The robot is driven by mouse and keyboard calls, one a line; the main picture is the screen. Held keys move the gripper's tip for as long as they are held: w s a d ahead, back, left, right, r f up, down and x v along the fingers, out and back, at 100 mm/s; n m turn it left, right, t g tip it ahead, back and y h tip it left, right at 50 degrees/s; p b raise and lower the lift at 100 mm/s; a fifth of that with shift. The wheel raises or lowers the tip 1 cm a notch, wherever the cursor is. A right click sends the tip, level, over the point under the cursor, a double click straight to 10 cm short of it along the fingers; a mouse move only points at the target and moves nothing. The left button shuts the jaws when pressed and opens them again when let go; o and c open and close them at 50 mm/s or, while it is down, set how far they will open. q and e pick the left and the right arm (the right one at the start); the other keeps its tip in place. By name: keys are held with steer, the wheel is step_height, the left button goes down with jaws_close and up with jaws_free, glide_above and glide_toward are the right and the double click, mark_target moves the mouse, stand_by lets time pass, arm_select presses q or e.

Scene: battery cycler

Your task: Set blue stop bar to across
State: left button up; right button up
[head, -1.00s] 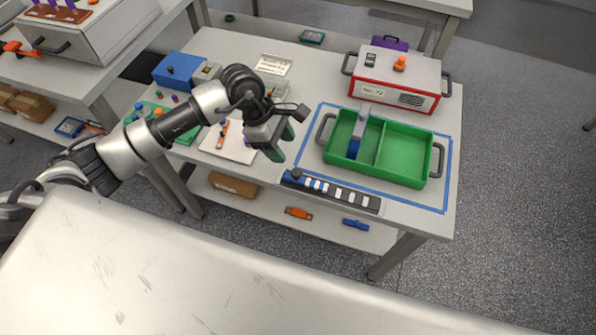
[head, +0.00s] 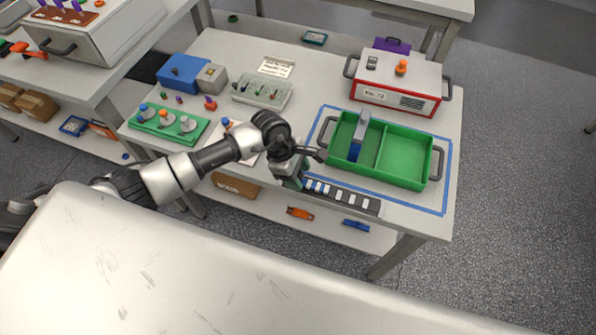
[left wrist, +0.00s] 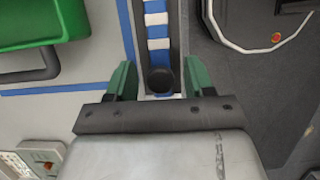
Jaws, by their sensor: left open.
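The slotted dark rail (head: 350,200) lies along the table's front edge, with white marks along it. A blue part, seemingly the stop bar (head: 317,187), lies lengthwise at its left end; blue and white bands also show in the left wrist view (left wrist: 158,45). My left gripper (head: 291,181) is over that left end and hides part of it in the head view. In the left wrist view its green fingers (left wrist: 161,80) are open, one on either side of a dark round knob (left wrist: 160,79). I cannot tell whether they touch it. My right gripper is not in view.
A green two-part tray (head: 405,160) with a grey-and-blue piece (head: 359,135) in it stands just behind the rail, inside a blue tape outline (head: 449,180). A red-and-white box (head: 400,82) stands behind the tray. A green board with knobs (head: 170,125) is at left.

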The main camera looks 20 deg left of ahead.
arm_select(q)
jaws_close()
steer(key=d+b, duration=0.1)
steer(key=d, duration=0.3)
steer(key=d+b, duration=0.2)
steer(key=d, duration=0.3)
steer(key=d+b, duration=0.1)
steer(key=d, duration=0.3)
steer(key=shift+s+d, duration=0.15)
steer(key=shift+s, duration=0.1)
steer(key=shift+c, duration=1.7)
jaws_free()
steer(key=o, duration=0.3)
steer(key=shift+d, duration=0.15)
steer(key=shift+o, duration=0.2)
steer(key=shift+r, duration=0.1)
